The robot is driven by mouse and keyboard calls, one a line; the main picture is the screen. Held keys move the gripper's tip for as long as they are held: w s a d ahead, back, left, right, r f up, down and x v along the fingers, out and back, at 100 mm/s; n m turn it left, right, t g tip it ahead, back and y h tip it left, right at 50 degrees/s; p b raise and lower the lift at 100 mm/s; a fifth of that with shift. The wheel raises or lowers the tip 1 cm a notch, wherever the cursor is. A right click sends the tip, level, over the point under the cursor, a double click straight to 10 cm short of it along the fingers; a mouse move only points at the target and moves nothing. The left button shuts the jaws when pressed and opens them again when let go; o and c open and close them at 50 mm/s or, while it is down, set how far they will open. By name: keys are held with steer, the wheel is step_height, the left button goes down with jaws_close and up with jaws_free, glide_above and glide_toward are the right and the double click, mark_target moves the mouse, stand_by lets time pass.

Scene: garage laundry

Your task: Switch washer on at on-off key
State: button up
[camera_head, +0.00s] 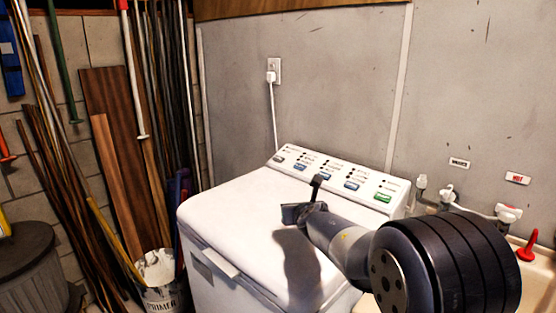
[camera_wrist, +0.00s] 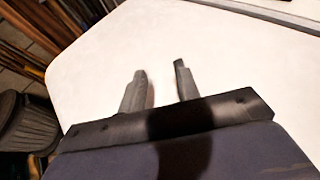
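The white washer (camera_head: 222,207) stands against the grey wall with its lid shut. Its sloped control panel (camera_head: 340,172) runs along the back of the top. The panel has several blue-grey keys, small indicator dots and one green key (camera_head: 383,197) near its right end. The labels are too small to read, so I cannot tell which key is on-off. My gripper (camera_head: 303,200) is above the washer top, in front of the panel and apart from the keys. In the wrist view my gripper (camera_wrist: 159,72) has its two fingers apart with nothing between them, over the white top.
White valves (camera_head: 447,195) and a red-handled item (camera_head: 527,246) are right of the washer. A plugged cord (camera_head: 272,90) runs down the wall behind the panel. Planks and poles lean at the left, with a primer bucket (camera_head: 160,285) beside the washer. The washer top is clear.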

jaws_close()
stand_by(1.5)
